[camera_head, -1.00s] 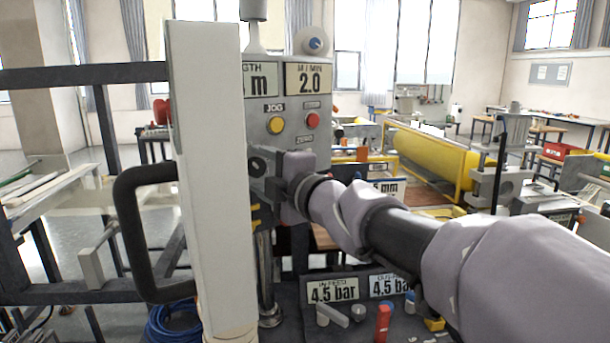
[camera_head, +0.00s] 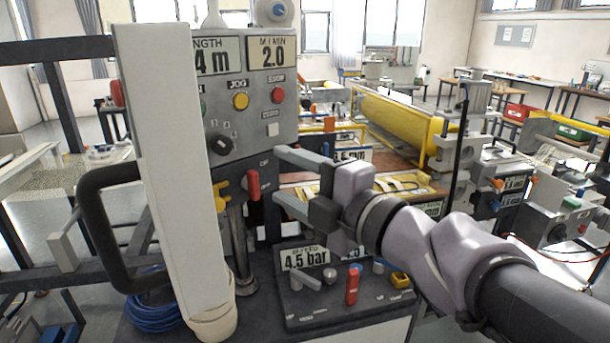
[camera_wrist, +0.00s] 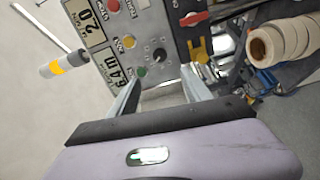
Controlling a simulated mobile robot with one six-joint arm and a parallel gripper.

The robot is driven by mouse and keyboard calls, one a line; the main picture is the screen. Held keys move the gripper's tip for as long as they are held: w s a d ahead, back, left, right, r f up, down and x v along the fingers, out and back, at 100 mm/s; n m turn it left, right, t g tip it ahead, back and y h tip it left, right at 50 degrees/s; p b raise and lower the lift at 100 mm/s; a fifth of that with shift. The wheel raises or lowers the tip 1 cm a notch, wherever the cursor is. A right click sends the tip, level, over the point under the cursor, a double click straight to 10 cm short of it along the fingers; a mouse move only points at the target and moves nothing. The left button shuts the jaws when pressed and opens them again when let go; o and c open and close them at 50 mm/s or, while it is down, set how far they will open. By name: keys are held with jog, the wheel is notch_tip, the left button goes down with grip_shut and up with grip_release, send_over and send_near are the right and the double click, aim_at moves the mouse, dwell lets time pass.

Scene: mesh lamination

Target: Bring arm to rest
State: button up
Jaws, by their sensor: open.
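My gripper (camera_head: 276,174) is open and empty, held out from my arm at the centre of the head view. Its two grey fingers point left toward the grey control panel (camera_head: 222,120), in front of its lower right side. The panel carries displays, a yellow button (camera_head: 240,101), a red button (camera_head: 278,95), a black knob (camera_head: 221,145) and a red handle (camera_head: 253,184). In the wrist view the open fingers (camera_wrist: 161,76) point at the panel, where the black knob (camera_wrist: 159,55) lies beyond them. Nothing is between the fingers.
A pressure console (camera_head: 310,312) with small valves and a red lever (camera_head: 352,285) stands below my gripper. A yellow roller (camera_head: 400,117) lies behind. More machinery (camera_head: 555,215) stands at the right. Blue hose (camera_head: 155,312) lies coiled at lower left.

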jog(key=d+f+m+t+h, duration=0.35)
jog(key=d+m+h, duration=0.75)
jog(key=d+m, duration=0.4)
jog(key=s+d+f+m+g+h, duration=0.2)
jog(key=s+d+f+m+g, duration=0.15)
jog(key=f+m, duration=0.3)
jog(key=s+a+f+m+g+y, duration=0.1)
jog(key=s+a+f+m+g, duration=0.1)
jog(key=s, duration=0.5)
jog(key=s+a+f+m+g+y, duration=0.1)
jog(key=s+a+f+m+g, duration=0.2)
jog(key=s+f+m+g, duration=0.2)
jog(key=s+f+m, duration=0.2)
jog(key=s+f, duration=0.1)
jog(key=f, duration=0.1)
jog(key=shift+s+a+f, duration=0.15)
jog(key=shift+s+f, duration=0.1)
jog(key=shift+s, duration=0.05)
